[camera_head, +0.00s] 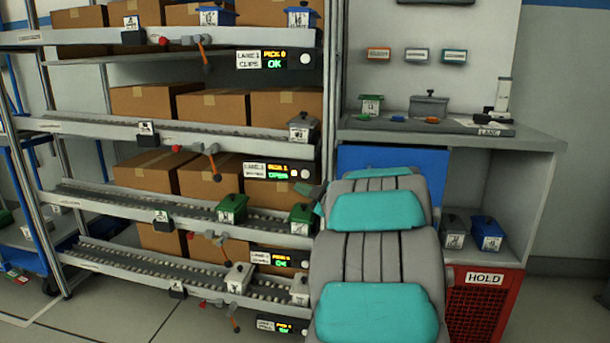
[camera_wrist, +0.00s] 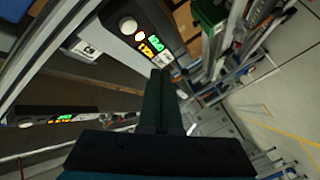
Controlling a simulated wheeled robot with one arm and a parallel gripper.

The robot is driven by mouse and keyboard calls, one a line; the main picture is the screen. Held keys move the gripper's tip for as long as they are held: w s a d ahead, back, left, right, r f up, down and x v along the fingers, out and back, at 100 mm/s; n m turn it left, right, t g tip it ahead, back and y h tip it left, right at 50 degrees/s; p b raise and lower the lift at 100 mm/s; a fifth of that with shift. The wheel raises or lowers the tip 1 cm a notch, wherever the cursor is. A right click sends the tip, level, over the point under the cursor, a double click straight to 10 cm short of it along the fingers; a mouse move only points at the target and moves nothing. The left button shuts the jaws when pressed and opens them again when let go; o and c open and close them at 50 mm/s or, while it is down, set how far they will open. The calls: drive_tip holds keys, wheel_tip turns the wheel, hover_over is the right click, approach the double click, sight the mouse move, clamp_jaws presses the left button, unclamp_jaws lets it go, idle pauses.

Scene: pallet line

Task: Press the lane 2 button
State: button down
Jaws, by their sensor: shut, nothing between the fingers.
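The lane 2 panel (camera_head: 268,170) sits at the right end of the second shelf from the top, with yellow and green text. Its round white button (camera_head: 306,174) is at the panel's right end. My gripper (camera_head: 302,190) is just below this panel, mostly hidden behind my arm. In the wrist view my gripper (camera_wrist: 159,76) is shut and empty. Its dark fingers point toward a lit panel with a large white button (camera_wrist: 127,25) beyond the tips and to the upper left. I cannot read that panel's lane number. No contact with the button is visible.
Other lane panels (camera_head: 276,60) line the rack's right side. A green bin (camera_head: 302,217) stands close below my gripper. Cardboard boxes (camera_head: 213,107) fill the shelves. A grey workbench (camera_head: 535,140) and a red HOLD bin (camera_head: 484,310) stand at right.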

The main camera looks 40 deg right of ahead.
sight(307, 179)
drive_tip(key=shift+w+d+p, duration=0.55)
drive_tip(key=shift+w+d, duration=0.5)
drive_tip(key=shift+d, duration=0.15)
drive_tip(key=shift+w+d+p, duration=0.55)
drive_tip(key=shift+w+d, duration=0.45)
drive_tip(key=shift+d, duration=0.2)
drive_tip(key=shift+w+d, duration=0.1)
drive_tip(key=shift+d, duration=0.05)
drive_tip(key=shift+w+d+p, duration=0.2)
drive_tip(key=shift+p, duration=0.2)
drive_tip(key=shift+w+d+p, duration=0.25)
drive_tip(key=shift+d+p, duration=0.05)
idle(0.8)
idle(0.4)
drive_tip(key=shift+s+a, duration=0.55)
drive_tip(key=shift+a, duration=0.1)
drive_tip(key=shift+b, duration=0.3)
